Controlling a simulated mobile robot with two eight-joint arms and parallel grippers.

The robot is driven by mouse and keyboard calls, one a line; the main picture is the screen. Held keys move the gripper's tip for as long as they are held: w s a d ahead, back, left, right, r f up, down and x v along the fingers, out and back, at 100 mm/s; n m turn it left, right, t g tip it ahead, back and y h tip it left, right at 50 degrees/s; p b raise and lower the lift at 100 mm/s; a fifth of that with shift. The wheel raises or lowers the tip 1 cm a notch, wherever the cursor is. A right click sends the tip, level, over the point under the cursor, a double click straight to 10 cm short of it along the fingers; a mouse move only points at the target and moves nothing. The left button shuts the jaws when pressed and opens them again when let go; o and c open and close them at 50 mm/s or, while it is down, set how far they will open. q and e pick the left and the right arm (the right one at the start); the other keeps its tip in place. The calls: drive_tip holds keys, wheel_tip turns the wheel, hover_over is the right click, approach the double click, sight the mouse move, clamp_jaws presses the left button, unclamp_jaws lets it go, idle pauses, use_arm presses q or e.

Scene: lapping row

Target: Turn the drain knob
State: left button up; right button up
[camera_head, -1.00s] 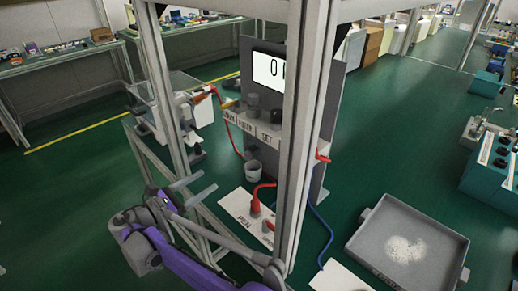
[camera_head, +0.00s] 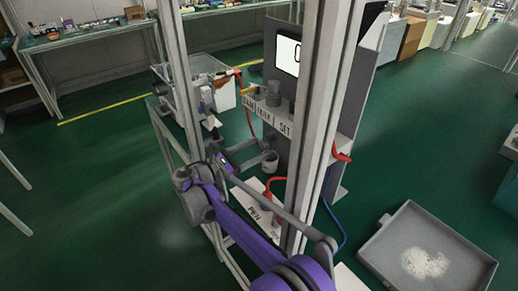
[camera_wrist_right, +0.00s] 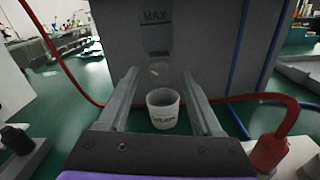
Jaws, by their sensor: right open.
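My right gripper (camera_head: 245,152) is at the panel stand in the head view, beside a small cup (camera_head: 269,161). In the right wrist view its two fingers (camera_wrist_right: 163,98) are apart with nothing held between them. The cup (camera_wrist_right: 163,112) shows in the gap, beyond and below the fingers. Above it hangs a clear bowl (camera_wrist_right: 157,45) marked MAX, with a small pale piece (camera_wrist_right: 158,71) at its lower end. I cannot tell for sure whether this piece is the drain knob. My left gripper is not in view.
A metal upright (camera_head: 312,130) stands in front of the panel (camera_head: 364,90). A red hose (camera_wrist_right: 277,148) and a blue hose (camera_wrist_right: 240,60) run close to the gripper on the right. A grey tray (camera_head: 400,232) lies at the right.

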drive_tip(key=shift+x, duration=0.8)
clamp_jaws()
